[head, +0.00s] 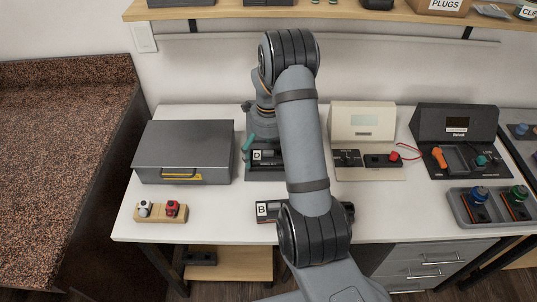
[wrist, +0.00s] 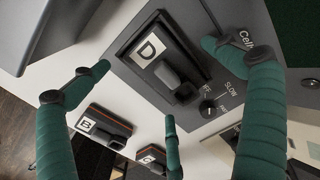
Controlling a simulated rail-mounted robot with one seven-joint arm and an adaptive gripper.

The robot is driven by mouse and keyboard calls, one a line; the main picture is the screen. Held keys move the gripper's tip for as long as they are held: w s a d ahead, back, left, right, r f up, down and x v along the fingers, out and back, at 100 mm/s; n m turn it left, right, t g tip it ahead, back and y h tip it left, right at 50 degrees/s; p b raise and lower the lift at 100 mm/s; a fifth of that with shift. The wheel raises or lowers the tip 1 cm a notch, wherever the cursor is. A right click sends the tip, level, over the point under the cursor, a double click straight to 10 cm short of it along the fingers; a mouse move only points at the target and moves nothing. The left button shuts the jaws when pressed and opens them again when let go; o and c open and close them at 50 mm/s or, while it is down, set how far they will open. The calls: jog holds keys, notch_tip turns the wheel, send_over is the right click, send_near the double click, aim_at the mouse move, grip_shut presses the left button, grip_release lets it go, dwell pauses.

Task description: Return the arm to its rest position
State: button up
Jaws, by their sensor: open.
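My gripper (head: 247,142) hangs at the back middle of the white bench, above the dark panel holding the module marked D (head: 264,156). My arm (head: 302,135) arches up and over the bench to it. In the wrist view my gripper (wrist: 158,77) has its green fingers spread apart, with nothing between them. The D module (wrist: 162,67) sits in its slot in the grey panel (wrist: 128,22), seen between and beyond the fingers. Any contact between fingers and panel cannot be told. In the head view my arm hides part of the panel.
A module marked B (head: 267,209) lies at the bench front, partly behind my arm. A grey case (head: 184,152) and a wooden block with two knobs (head: 160,213) stand left. A beige tester (head: 363,127), black station (head: 455,138) and grey tray (head: 486,224) stand right. A shelf (head: 370,14) runs above.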

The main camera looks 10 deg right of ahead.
jog(key=shift+r, duration=0.2)
jog(key=shift+r+p, duration=0.85)
jog(key=shift+r, duration=0.45)
jog(key=shift+r, duration=0.15)
notch_tip(320, 180, up, 6)
jog(key=p, duration=0.4)
notch_tip(320, 180, down, 7)
jog(key=b, duration=0.4)
jog(key=shift+r, duration=0.1)
dwell(0.3)
